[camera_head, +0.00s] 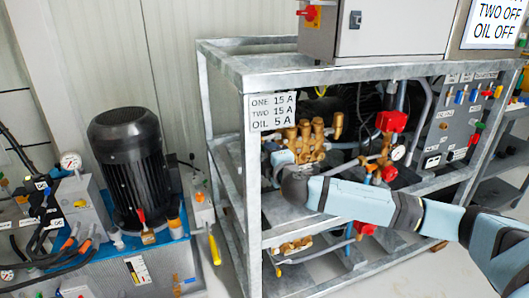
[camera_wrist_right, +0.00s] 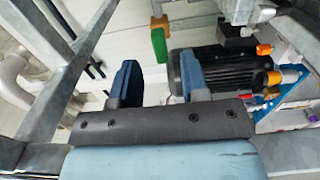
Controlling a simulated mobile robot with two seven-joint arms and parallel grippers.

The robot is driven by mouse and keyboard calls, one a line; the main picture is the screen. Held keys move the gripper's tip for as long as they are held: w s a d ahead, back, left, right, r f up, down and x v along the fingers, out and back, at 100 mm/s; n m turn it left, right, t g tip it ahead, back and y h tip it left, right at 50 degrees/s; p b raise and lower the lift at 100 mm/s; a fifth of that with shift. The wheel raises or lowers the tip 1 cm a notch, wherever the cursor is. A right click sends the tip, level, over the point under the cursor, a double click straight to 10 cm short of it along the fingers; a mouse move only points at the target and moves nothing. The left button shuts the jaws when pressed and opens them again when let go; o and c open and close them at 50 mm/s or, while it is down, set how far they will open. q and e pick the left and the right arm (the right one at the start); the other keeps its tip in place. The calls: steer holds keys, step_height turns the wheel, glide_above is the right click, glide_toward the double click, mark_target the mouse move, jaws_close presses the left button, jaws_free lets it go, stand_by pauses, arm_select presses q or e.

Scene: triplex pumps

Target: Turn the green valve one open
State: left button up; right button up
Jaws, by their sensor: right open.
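A green block-shaped handle (camera_wrist_right: 158,45), which looks like the green valve, shows in the right wrist view. It lies ahead of my right gripper (camera_wrist_right: 158,75), between the lines of its two blue fingers. The fingers are apart, and I see nothing held between them. I cannot tell the exact gap from the fingertips to the handle. In the head view my right arm reaches in from the right, and its gripper (camera_head: 280,159) is at the front of the pump frame, near the brass pump head (camera_head: 308,142). The handle is not clear there. My left gripper is not in view.
A grey metal frame (camera_head: 252,180) surrounds the pump, with posts and rails close to my right arm. A sign (camera_head: 271,111) hangs on it. A black motor (camera_head: 128,165) stands on a blue-topped unit at left. A valve panel (camera_head: 447,125) is at right.

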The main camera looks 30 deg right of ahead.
steer(key=b+x, duration=0.1)
steer(key=x, duration=0.4)
steer(key=shift+w, duration=0.1)
jaws_close()
